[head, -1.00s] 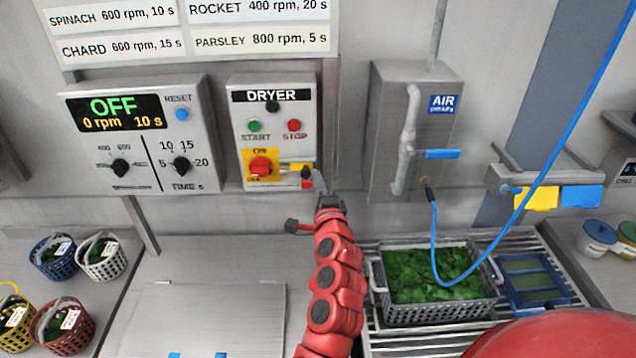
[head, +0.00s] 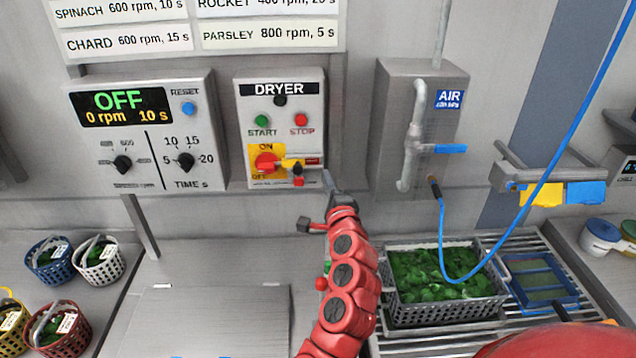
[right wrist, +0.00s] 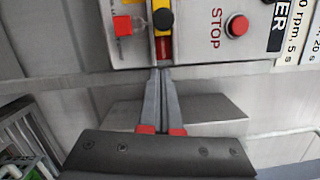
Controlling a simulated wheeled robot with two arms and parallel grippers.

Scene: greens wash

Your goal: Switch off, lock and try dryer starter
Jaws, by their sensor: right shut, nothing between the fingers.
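The dryer starter (head: 312,118) is a grey wall box with a green START button (head: 261,121), a red STOP button (head: 301,120) and a dark round lamp. Its red rotary switch (head: 265,162) sits on a yellow ON/OFF plate; I cannot tell its exact position. Right of it are a yellow slide with a black knob (head: 297,169) and a small red block (head: 299,182). In the right wrist view the black knob (right wrist: 163,19) and red block (right wrist: 123,26) show near the box's edge. My right gripper (head: 327,176) is shut and empty, just off the box's lower right corner; its fingertips (right wrist: 161,72) point at it.
A speed-and-time panel (head: 145,130) reading OFF, 0 rpm is left of the starter. A grey air box (head: 387,130) with pipe and blue hose is to the right. A basket of greens (head: 445,310) stands on the rack below; small baskets (head: 50,262) are at left.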

